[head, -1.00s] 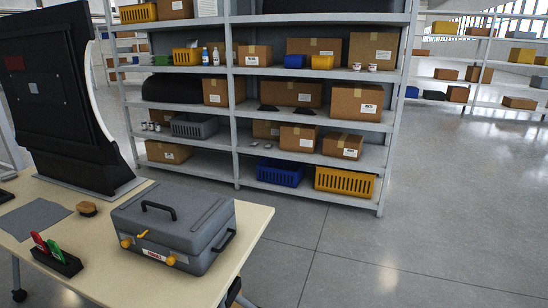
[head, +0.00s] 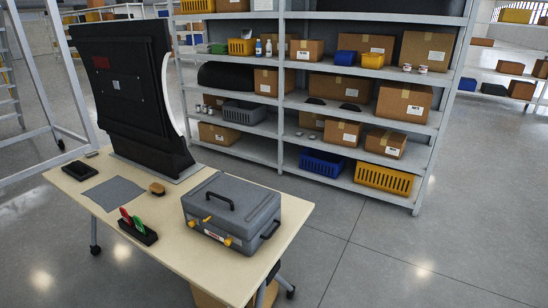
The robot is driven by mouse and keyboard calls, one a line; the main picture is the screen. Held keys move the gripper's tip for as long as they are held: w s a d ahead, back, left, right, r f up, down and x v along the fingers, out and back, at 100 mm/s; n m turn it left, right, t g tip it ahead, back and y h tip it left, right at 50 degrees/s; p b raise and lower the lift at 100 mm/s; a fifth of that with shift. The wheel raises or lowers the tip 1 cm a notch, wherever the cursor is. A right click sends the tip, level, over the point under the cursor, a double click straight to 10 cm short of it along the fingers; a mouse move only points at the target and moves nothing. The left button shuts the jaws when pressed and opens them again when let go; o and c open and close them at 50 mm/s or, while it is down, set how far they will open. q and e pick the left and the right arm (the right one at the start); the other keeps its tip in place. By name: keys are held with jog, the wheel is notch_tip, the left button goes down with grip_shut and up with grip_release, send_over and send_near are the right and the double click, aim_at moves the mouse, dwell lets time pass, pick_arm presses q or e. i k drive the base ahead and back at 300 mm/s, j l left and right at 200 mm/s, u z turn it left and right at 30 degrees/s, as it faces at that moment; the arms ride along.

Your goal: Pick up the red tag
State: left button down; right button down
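The red tag (head: 126,216) stands upright in a small black holder (head: 148,237) near the front left edge of the table. A green tag (head: 139,225) stands beside it on the right in the same holder. The lower ends of both tags are hidden in the holder. Neither of my grippers shows in the head view.
The pale table (head: 255,268) also bears a grey case (head: 228,209) with yellow latches, a brush (head: 157,188), a grey cloth (head: 114,193), a black tray (head: 79,171) and a tall black panel (head: 125,90). Loaded shelves (head: 281,100) stand behind. Floor at right is clear.

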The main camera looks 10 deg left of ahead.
aim_at(124, 215)
jog(key=u, duration=1.45)
jog(key=i+j+z, duration=0.15)
jog(key=i+j, duration=0.15)
jog(key=i+j+z, duration=0.2)
jog(key=j, duration=0.2)
jog(key=i+j+z, duration=0.15)
jog(key=i+j, duration=0.15)
jog(key=j, duration=0.1)
